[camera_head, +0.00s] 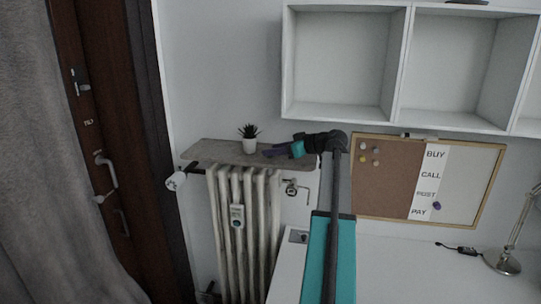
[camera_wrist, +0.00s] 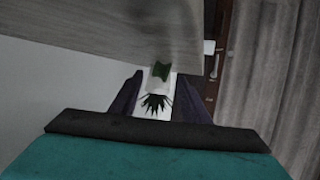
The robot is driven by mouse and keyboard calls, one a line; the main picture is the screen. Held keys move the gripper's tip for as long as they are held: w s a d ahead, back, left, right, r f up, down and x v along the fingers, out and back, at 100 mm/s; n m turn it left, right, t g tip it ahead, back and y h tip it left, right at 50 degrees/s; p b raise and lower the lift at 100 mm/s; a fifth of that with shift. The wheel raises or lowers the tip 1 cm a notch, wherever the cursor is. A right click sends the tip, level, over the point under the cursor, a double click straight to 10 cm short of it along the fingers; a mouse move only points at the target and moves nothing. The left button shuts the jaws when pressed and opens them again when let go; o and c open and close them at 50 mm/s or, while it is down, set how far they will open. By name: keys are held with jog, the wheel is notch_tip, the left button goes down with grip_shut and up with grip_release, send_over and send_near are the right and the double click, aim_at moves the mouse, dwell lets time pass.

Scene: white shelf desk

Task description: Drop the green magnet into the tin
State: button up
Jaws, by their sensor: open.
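In the head view my gripper (camera_head: 270,153) points left over the stone ledge above the radiator, right of a potted plant (camera_head: 250,145). The green magnet cannot be made out in the head view. I cannot make out a tin in either view.
The plant (camera_wrist: 156,103) also shows between the fingers in the wrist view. The ledge (camera_head: 215,150) is open left of it. White wall cubbies (camera_head: 345,112) hang above right. A cork and white board (camera_head: 390,190) with magnets and a lamp (camera_head: 503,262) are right.

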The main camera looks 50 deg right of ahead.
jog(key=shift+c, duration=0.5)
grip_shut()
jog(key=shift+r, duration=0.15)
jog(key=shift+s+r+b, duration=0.1)
jog(key=shift+r+b, duration=0.45)
jog(key=shift+r, duration=0.05)
jog(key=s+d+b, duration=0.3)
jog(key=s+b, duration=0.1)
jog(key=s, duration=1.3)
jog(key=shift+s, duration=0.3)
